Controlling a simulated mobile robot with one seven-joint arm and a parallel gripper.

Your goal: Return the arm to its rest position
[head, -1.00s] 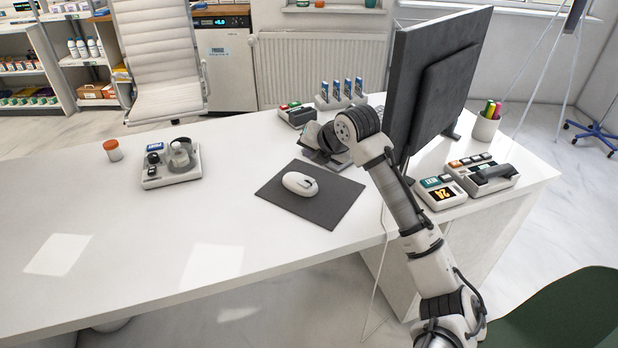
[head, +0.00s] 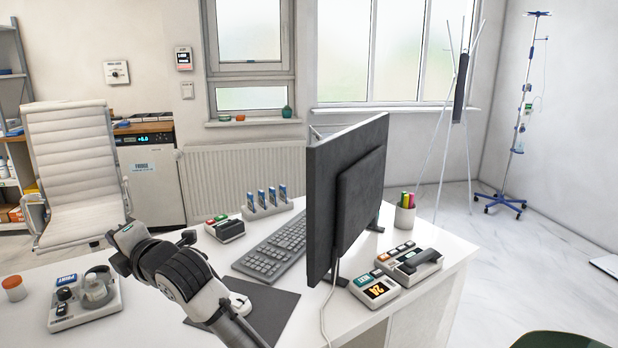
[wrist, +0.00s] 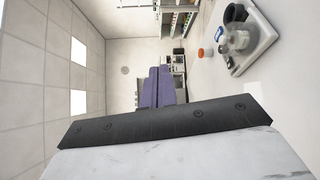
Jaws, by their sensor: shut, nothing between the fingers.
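My arm reaches up from the bottom of the head view and bends over the desk's left-middle part. My gripper (head: 187,238) shows only as a small dark end beyond the dark arm joint, partly hidden by my own links. It is shut and empty, above the desk and apart from the things on it. The wrist view is turned sideways; a dark bar with screws and a pale panel, which seem to be mine, fill its lower part.
On the desk (head: 450,262) stand a monitor (head: 345,200), keyboard (head: 275,248), mouse mat (head: 275,318), pen cup (head: 404,216) and button devices (head: 410,262). A tray device (head: 85,300) and an orange-capped jar (head: 14,288) are at left. A white chair (head: 75,170) stands behind.

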